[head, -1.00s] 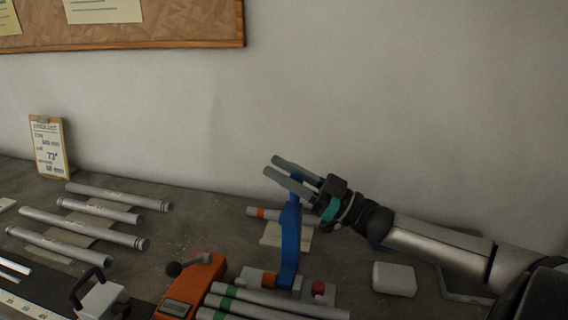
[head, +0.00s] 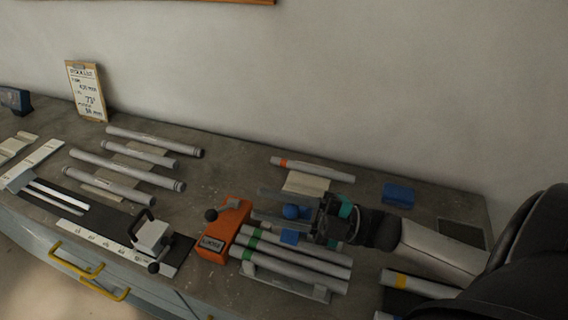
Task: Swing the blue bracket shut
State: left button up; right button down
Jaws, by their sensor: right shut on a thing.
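The blue bracket (head: 289,237) shows in the head view in short blue patches by the orange block. It lies low, near the tubes with green bands (head: 290,257). My left gripper is not in view.
An orange block (head: 222,232) with a black knob stands left of the bracket. Several loose tubes (head: 128,158) lie at the left. A white clamp (head: 153,237) stands in front. A blue block (head: 398,195) lies at the back right.

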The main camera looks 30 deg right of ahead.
jog(key=s+a+f+n+g+b, duration=0.1)
jog(key=s+a+f+n, duration=0.2)
jog(key=f, duration=0.3)
jog(key=s+a+f+n+g+h+b, duration=0.1)
jog(key=s+a+f+n+g, duration=0.1)
jog(key=s+a+f+n, duration=0.2)
jog(key=shift+a+f+n+b, duration=0.35)
jog(key=shift+a+f+n, duration=0.35)
jog(key=shift+f, duration=0.45)
jog(key=shift+a+f, duration=0.1)
jog(key=c, duration=0.9)
grip_release()
jog(key=o, duration=0.3)
jog(key=shift+r, duration=0.2)
